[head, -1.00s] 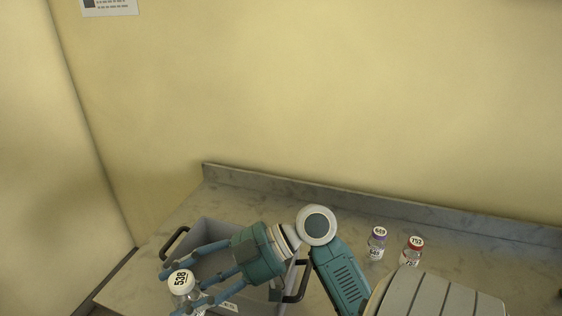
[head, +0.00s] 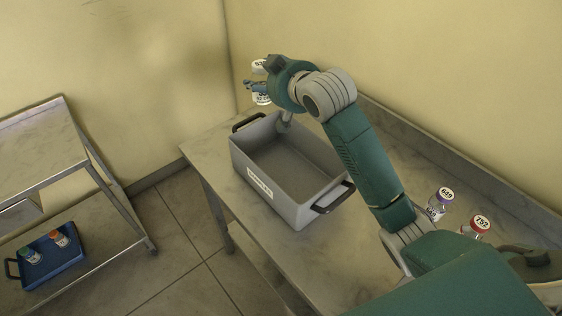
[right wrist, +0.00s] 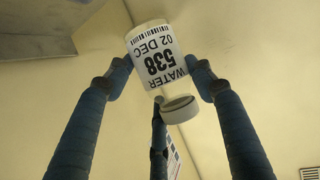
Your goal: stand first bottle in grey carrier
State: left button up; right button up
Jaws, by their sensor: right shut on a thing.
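My right gripper (head: 258,86) is shut on a white-capped bottle (head: 262,98) and holds it up near the wall, beyond the far left end of the grey carrier. In the right wrist view the fingers (right wrist: 160,80) are around the bottle (right wrist: 158,62); its label reads 538, WATER, 02 DEC. The bottle looks roughly upright, cap up, in the head view. The grey carrier (head: 285,206) stands on the counter, open-topped, with dark handles and a label on its side. The inside that shows is empty. My left gripper is not in view.
Floor shows between cart and counter.

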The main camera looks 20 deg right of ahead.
aim_at(267, 103)
jog(key=f, duration=0.7)
jog(key=shift+s+f+p, duration=0.1)
jog(key=shift+s+p, duration=0.1)
jog(key=shift+p, duration=0.1)
notch_tip(267, 103, down, 12)
jog(key=shift+r+p, duration=0.2)
jog(key=shift+p, duration=0.3)
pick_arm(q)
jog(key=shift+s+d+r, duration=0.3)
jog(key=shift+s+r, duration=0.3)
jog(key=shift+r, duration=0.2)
pick_arm(e)
jog(key=shift+f, duration=0.15)
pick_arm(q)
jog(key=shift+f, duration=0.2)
pick_arm(e)
jog(key=shift+w+f, duration=0.1)
jog(key=shift+f, duration=0.4)
jog(key=o, duration=1.2)
jog(key=shift+f, duration=0.1)
